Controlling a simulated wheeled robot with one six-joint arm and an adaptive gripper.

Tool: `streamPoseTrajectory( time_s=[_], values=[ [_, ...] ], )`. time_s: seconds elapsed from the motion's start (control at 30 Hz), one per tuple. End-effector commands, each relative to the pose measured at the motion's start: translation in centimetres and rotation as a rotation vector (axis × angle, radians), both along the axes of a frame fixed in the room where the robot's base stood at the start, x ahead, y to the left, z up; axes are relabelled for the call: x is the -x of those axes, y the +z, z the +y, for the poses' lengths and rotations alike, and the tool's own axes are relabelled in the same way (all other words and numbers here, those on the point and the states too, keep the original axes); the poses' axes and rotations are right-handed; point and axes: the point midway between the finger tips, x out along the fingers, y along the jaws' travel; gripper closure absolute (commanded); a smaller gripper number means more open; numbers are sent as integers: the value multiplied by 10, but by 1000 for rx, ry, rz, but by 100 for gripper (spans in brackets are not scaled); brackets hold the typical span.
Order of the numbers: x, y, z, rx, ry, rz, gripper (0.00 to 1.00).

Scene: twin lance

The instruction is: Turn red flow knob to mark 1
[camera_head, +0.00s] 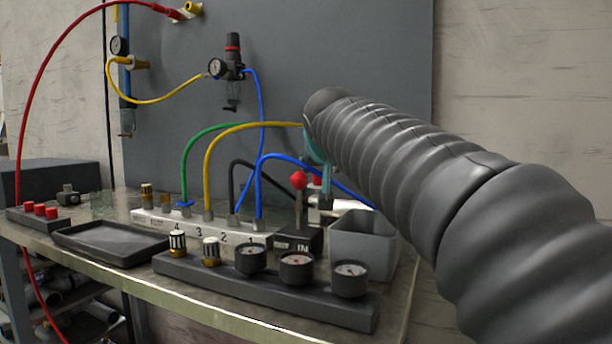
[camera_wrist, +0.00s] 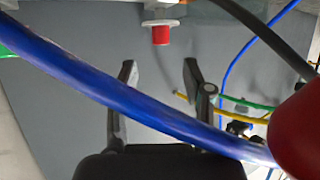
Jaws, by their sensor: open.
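In the wrist view a short red cylindrical knob (camera_wrist: 161,35), which looks like the red flow knob, sticks out from a pale fitting near the top. My gripper (camera_wrist: 159,72) is open and empty, with its two fingers apart on either side of the line toward this knob; they do not touch it. No mark 1 can be read on or near it. In the head view a small red part (camera_head: 317,181) shows behind the red ball lever (camera_head: 299,181) and may be the same knob.
A blue hose (camera_wrist: 110,95) crosses close in front of the wrist camera, and a large blurred red shape (camera_wrist: 298,132) fills its right edge. Hoses rise from the white manifold (camera_head: 150,217). A grey bin (camera_head: 365,240) and a gauge block (camera_head: 205,280) stand nearby.

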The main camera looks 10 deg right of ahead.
Motion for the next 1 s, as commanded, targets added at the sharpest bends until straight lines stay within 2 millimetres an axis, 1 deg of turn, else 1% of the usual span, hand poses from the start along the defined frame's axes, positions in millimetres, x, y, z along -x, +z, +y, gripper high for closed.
streamPoseTrajectory(
  time_s=[0.03,0.1,0.3,0.5,0.67,0.93,0.97,1.0],
  values=[
    [-10,-5,-1,1,0,2,50],
    [-22,-10,-2,0,1,3,50],
    [-55,-23,-7,-1,0,2,50],
    [-76,-31,-12,0,-2,0,50],
    [-83,-35,-14,0,-2,0,50],
    [-83,-35,-14,-1,-3,0,50],
    [-83,-35,-14,-1,-3,0,55],
    [-83,-35,-14,-1,-4,0,65]
  ],
)
